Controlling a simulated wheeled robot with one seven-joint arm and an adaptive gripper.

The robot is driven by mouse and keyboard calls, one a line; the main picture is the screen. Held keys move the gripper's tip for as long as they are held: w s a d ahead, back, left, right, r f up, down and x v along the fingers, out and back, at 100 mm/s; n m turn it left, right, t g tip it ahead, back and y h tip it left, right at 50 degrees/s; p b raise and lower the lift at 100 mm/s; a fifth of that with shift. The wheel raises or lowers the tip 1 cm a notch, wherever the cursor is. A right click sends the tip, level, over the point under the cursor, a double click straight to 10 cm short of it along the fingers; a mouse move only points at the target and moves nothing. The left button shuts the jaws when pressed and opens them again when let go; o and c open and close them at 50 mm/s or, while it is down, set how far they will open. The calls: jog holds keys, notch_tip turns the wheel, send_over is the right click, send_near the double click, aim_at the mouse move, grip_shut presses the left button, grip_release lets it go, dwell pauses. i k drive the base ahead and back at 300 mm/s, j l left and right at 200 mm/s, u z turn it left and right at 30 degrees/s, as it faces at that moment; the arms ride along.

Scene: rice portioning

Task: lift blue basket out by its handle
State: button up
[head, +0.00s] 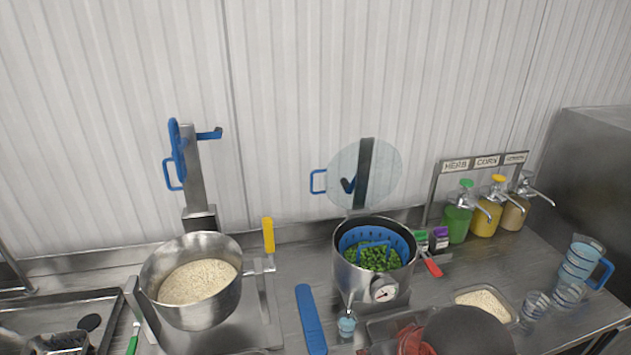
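The blue basket (349,239) sits inside a steel pot (352,280) right of centre in the head view. It holds green vegetables (372,259) that look like peas. A blue handle (374,244) shows over the vegetables, within the basket's rim. The pot has a round dial gauge (384,290) on its front. My gripper cannot be made out in this view. A dark rounded shape at the bottom edge may be part of my arm.
A clear round lid (391,170) hangs behind the pot. A steel bowl of pale grain (237,291) stands left. A long blue object (311,320) lies between. Pump bottles (457,224) stand right, with a blue-handled jug (577,262) farther right.

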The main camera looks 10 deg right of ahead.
aim_at(373, 256)
jog(key=i+z, duration=0.15)
jog(key=z, duration=0.2)
jog(key=i+j+z, duration=0.1)
jog(key=z, duration=0.3)
jog(key=i+j+z, duration=0.1)
jog(key=z, duration=0.25)
